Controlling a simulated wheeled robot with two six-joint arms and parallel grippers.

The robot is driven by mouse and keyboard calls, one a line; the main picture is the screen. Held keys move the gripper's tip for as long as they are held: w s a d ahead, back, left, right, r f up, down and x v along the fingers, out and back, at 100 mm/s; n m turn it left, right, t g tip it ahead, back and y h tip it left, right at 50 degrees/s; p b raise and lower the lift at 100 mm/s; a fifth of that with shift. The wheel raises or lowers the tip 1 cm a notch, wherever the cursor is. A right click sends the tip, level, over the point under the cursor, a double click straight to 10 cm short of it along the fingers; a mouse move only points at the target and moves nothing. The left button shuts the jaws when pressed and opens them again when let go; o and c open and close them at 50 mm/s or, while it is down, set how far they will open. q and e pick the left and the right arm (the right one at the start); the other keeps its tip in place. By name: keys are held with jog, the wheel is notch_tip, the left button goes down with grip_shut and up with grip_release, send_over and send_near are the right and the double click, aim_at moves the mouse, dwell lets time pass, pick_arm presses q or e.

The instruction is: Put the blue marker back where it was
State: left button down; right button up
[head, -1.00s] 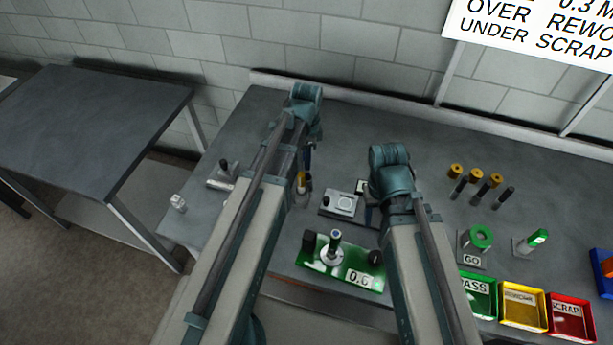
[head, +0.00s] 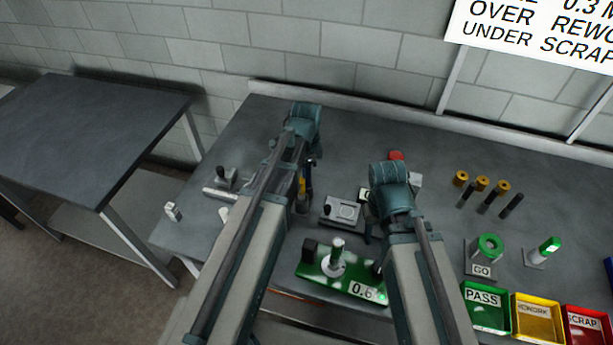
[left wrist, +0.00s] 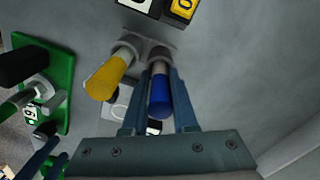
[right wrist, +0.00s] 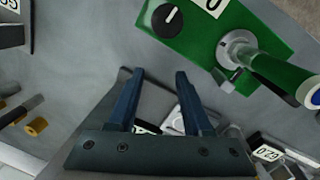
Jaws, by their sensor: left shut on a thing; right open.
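The blue marker (left wrist: 160,97) stands between the fingers of my left gripper (left wrist: 160,75), which is shut on it. Its lower end is at one cup of the grey two-cup holder (left wrist: 140,42); whether it is fully seated I cannot tell. The yellow marker (left wrist: 105,78) stands in the other cup, beside it. In the head view my left gripper (head: 309,163) is over the holder, and my left arm partly hides the markers. My right gripper (right wrist: 156,76) is open and empty, above the table near the green gauge fixture.
The green fixture (head: 318,270) with a post stands at the front, between my arms. A grey block (head: 343,210) lies just right of the holder. Green (head: 485,322), yellow (head: 537,330) and red (head: 585,325) trays line the front right.

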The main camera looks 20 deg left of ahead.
pick_arm(q)
jog(key=c, duration=0.7)
grip_release()
jog(key=shift+f, duration=0.1)
notch_tip(320, 180, up, 12)
jog(key=p, duration=1.2)
jog(key=shift+r, duration=0.2)
jog(key=s+d+n+y, duration=0.1)
jog(key=s+d+n, duration=0.8)
jog(key=s, duration=0.5)
jog(key=shift+s+d, duration=0.15)
jog(key=shift+d, duration=0.6)
